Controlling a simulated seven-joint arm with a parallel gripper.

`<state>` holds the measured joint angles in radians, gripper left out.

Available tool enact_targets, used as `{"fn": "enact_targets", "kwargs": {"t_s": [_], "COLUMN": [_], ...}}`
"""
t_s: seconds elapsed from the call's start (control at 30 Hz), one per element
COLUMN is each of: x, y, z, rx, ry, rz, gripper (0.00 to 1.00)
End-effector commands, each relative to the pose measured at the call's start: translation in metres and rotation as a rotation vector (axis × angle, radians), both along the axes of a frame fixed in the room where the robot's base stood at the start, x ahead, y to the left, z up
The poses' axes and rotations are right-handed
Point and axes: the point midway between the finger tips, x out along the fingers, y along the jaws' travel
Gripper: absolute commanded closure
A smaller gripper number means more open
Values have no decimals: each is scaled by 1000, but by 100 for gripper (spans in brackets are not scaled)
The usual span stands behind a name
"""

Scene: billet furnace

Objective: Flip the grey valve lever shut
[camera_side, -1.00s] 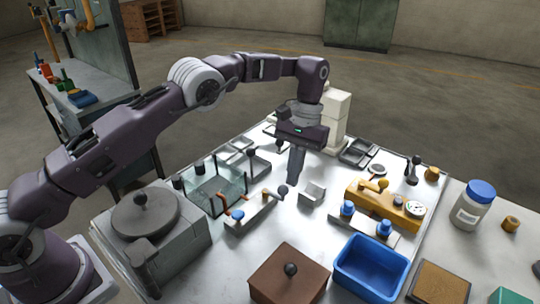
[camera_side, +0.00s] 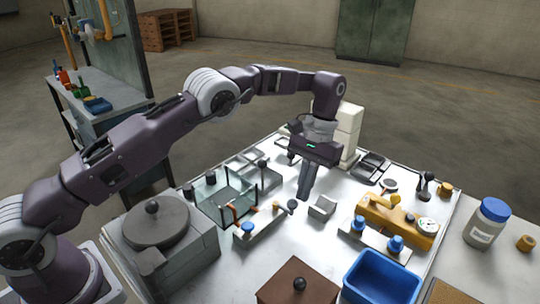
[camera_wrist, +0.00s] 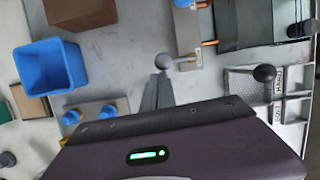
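The grey valve lever (camera_side: 291,206) ends in a dark grey ball. It sits on a pale valve plate (camera_side: 257,226) with a blue knob (camera_side: 248,229) and orange pipe parts. In the wrist view, the lever's ball (camera_wrist: 163,62) lies just beyond my fingertips, its arm running right to the pivot. My gripper (camera_side: 303,197) points down just right of the ball in the side view; its fingers look together and empty. The gripper also shows in the wrist view (camera_wrist: 157,80). I cannot tell whether it touches the ball.
A glass tank (camera_side: 225,196) stands left of the valve. A small grey block (camera_side: 322,207) lies to the right. A brass gauge unit (camera_side: 398,219), blue bin (camera_side: 381,279) and brown lidded box (camera_side: 300,286) stand nearby. A grey pot (camera_side: 156,226) is at the left.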

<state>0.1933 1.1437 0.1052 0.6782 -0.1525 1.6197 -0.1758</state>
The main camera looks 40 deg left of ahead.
Motion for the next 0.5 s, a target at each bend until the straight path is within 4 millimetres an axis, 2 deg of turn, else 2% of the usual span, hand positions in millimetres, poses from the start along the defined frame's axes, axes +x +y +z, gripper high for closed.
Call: {"fn": "enact_targets", "kwargs": {"t_s": [0.07, 0.27, 0.37, 0.5], "x": [6, 27, 34, 33], "y": [6, 32, 47, 65], "z": [-2, 0, -1, 1], "rx": [1, 1, 1, 2], "ry": [4, 4, 0, 2], "rz": [104, 620, 645, 874], "gripper": [100, 100, 100, 100]}}
